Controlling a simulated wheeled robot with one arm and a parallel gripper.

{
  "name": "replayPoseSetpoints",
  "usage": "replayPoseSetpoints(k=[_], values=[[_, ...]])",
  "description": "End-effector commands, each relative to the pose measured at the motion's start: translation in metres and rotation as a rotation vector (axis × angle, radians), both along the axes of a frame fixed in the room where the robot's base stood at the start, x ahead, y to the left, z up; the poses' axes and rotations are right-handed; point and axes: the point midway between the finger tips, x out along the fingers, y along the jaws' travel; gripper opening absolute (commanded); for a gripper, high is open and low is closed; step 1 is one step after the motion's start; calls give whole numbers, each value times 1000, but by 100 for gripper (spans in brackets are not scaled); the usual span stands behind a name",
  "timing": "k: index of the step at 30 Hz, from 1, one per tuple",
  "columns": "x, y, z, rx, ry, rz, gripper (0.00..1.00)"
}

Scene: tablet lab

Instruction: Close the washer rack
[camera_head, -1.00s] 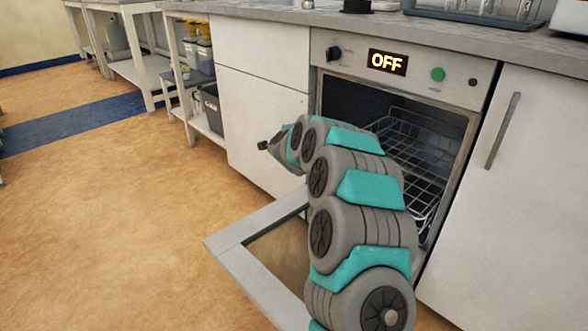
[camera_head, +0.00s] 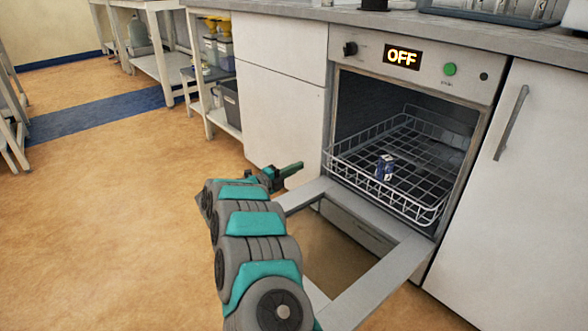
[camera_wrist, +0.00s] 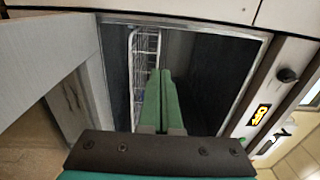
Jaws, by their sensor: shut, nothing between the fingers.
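The washer rack (camera_head: 424,212) is a pale wire basket in the open washer. Its front edge stands at the mouth of the opening, seeming slightly out over the lowered door (camera_head: 385,284). A small blue and white item (camera_head: 384,168) sits in it. In the wrist view the rack (camera_wrist: 146,50) shows edge-on, beyond and left of the fingers. My gripper (camera_head: 297,168) is left of the rack, in front of the white cabinet, apart from the rack. In the wrist view its green fingers (camera_wrist: 160,73) are together and empty, pointing toward the washer opening.
The washer panel (camera_head: 425,64) reads OFF and has a green button (camera_head: 449,69). A white cabinet (camera_head: 278,110) stands to the left and a handled one (camera_head: 525,180) to the right. Clear floor (camera_head: 110,230) lies at left.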

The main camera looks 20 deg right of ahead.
Motion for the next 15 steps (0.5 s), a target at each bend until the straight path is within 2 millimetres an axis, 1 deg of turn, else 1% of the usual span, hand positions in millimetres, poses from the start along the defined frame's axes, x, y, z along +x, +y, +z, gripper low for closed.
replayPoseSetpoints(k=[1, 6, 12, 15], values=[[3, -11, 0, 0, -1, -3, 0], [16, -42, -1, -2, 1, -1, 0], [30, -74, 0, -1, -1, -1, 0], [35, -86, -1, 0, 1, 0, 0]])
